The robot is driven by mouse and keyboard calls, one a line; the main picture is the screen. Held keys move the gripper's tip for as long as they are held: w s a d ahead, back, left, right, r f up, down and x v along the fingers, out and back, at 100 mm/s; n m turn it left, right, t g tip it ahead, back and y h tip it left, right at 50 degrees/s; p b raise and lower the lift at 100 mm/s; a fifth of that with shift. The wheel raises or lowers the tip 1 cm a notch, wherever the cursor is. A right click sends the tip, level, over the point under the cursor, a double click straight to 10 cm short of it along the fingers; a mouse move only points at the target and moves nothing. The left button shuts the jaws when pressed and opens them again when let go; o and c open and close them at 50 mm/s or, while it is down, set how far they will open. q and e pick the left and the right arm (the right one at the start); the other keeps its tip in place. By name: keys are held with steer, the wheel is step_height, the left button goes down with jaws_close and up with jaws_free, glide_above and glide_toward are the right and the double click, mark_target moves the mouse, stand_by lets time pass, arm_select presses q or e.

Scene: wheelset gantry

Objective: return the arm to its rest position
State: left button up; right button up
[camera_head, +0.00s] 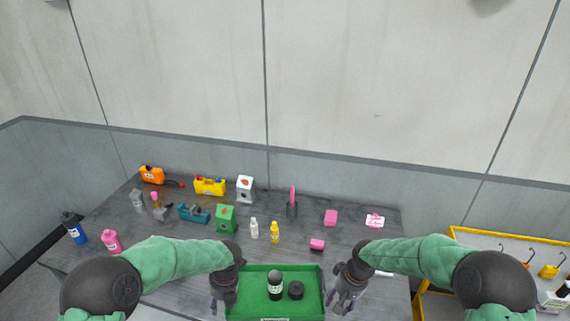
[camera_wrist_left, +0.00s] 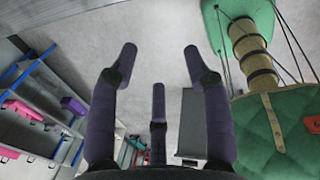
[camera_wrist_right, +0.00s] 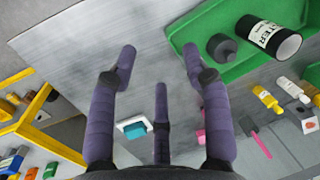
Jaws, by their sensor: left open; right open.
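My left gripper (camera_head: 222,291) hangs at the left side of the green tray in the head view. In the left wrist view its purple fingers (camera_wrist_left: 160,65) are spread with nothing between them. My right gripper (camera_head: 344,292) hangs at the tray's right side. In the right wrist view its fingers (camera_wrist_right: 158,65) are spread and empty above the grey table. Both arms, in green sleeves, reach in from the lower corners of the head view.
The green tray (camera_head: 318,282) holds a black bottle with a white label (camera_head: 275,292) and a dark round piece (camera_head: 296,290). Behind it, bottles, boxes and tools stand on the grey table (camera_head: 190,285). A yellow-framed rack (camera_head: 470,236) is at the right.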

arm_select(q)
steer(key=s+d+f+m+h, duration=0.35)
steer(key=s+f+m, duration=0.7)
steer(key=m, duration=0.55)
steer(key=s+d+f+m+h, duration=0.35)
steer(key=s+f+m, duration=0.7)
steer(key=m, duration=0.65)
arm_select(e)
steer(key=s+a+f+m+y, duration=0.1)
steer(key=s+a+f+m, duration=0.15)
steer(key=s+f, duration=0.8)
steer(key=s+a+f+m+y, duration=0.1)
steer(key=s+a+f, duration=0.2)
steer(key=s+f, duration=0.75)
arm_select(q)
step_height(320, 180, down, 13)
steer(key=d+b, duration=0.2)
steer(key=b, duration=1.4)
steer(key=shift+d+m+y, duration=0.15)
steer(key=shift+m+y, duration=0.15)
steer(key=shift+y, duration=0.1)
arm_select(e)
step_height(320, 180, down, 13)
steer(key=a+n, duration=0.1)
arm_select(q)
steer(key=shift+f, duration=0.1)
arm_select(e)
steer(key=shift+a, duration=0.1)
